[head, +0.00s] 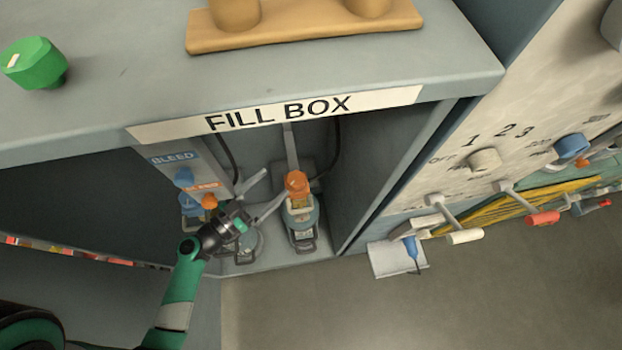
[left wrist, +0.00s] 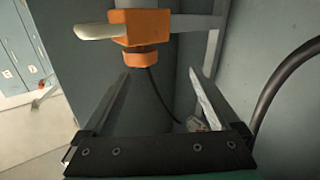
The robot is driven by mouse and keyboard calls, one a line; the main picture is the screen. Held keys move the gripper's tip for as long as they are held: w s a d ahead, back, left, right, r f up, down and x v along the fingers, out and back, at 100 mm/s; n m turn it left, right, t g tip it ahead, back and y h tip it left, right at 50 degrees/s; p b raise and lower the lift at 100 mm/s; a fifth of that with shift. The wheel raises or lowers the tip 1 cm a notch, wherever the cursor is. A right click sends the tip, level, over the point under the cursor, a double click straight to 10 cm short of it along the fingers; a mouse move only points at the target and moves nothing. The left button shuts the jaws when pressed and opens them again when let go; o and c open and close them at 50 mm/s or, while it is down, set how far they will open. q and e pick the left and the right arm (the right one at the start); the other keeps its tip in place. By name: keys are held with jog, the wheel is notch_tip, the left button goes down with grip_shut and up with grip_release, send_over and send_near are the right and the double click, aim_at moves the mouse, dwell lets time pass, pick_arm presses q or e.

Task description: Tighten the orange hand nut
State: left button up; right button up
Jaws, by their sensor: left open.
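In the left wrist view, an orange block (left wrist: 142,26) sits on a pale horizontal bar, with a short round orange nut (left wrist: 140,59) on its underside. My left gripper (left wrist: 158,74) is open and empty. Its two fingers point toward the nut, which lies just beyond the tips, nearer the left finger; I see no contact. My right gripper is out of view.
The fill box (head: 420,92) has a shelf above and side walls around the cylinders. A dark hose (left wrist: 285,80) curves at the right in the wrist view. A lever panel (head: 470,175) stands at the right.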

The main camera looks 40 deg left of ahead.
aim_at(296, 180)
pick_arm(q)
jog(key=shift+s+d+f+m+h+b, duration=0.8)
jog(key=shift+d+m, duration=0.05)
jog(key=shift+m, duration=0.25)
jog(key=shift+w+d+r, duration=0.15)
jog(key=shift+d+r, duration=0.05)
jog(key=shift+r, duration=0.05)
jog(key=w, duration=0.3)
jog(key=w+d, duration=0.1)
jog(key=w, duration=0.7)
jog(key=shift+w+d, duration=0.1)
jog(key=shift+d, duration=0.15)
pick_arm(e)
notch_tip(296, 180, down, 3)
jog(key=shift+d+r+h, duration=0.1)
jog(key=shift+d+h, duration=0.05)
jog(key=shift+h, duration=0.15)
pick_arm(q)
jog(key=c, duration=1.4)
